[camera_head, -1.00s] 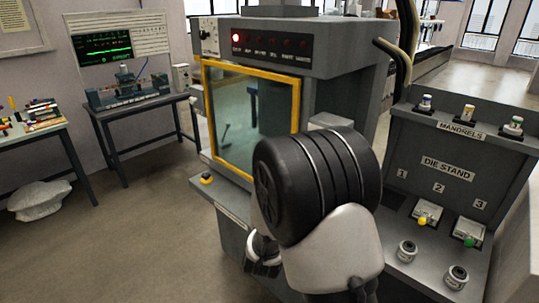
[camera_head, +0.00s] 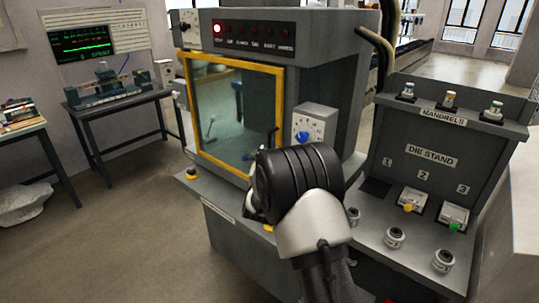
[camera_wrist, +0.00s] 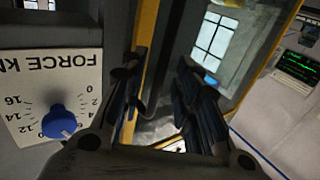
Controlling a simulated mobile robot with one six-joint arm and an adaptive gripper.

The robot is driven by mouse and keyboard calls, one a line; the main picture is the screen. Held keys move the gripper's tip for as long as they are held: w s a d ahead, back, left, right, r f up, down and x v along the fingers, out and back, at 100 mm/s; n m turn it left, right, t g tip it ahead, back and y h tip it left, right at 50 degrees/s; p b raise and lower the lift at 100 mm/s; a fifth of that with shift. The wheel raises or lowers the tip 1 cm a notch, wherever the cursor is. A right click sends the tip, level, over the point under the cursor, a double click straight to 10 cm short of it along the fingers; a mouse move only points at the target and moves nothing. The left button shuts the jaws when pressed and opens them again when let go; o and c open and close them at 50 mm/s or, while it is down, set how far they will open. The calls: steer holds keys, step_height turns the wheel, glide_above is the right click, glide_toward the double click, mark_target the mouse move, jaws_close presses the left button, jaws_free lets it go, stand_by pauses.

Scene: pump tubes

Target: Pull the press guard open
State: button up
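The press guard (camera_head: 235,108) is a clear panel in a yellow frame on the press front, and it looks closed. A small dark handle (camera_head: 272,137) shows at its right edge. My gripper is right of and below the guard in the head view, with its fingers mostly hidden behind my wrist. In the wrist view, my gripper (camera_wrist: 163,80) has its dark fingers apart, with the yellow frame (camera_wrist: 147,40) of the guard showing close to the left finger. I cannot tell whether the handle lies between the fingers or whether they touch it.
The force dial panel (camera_head: 315,127) with a blue knob (camera_wrist: 58,121) is just right of the guard. The die stand (camera_head: 425,150) with mandrels and dies stands to the right. A bench with a monitor (camera_head: 105,42) is at the back left.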

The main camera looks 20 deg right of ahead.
steer(key=shift+x, duration=1.35)
jaws_close()
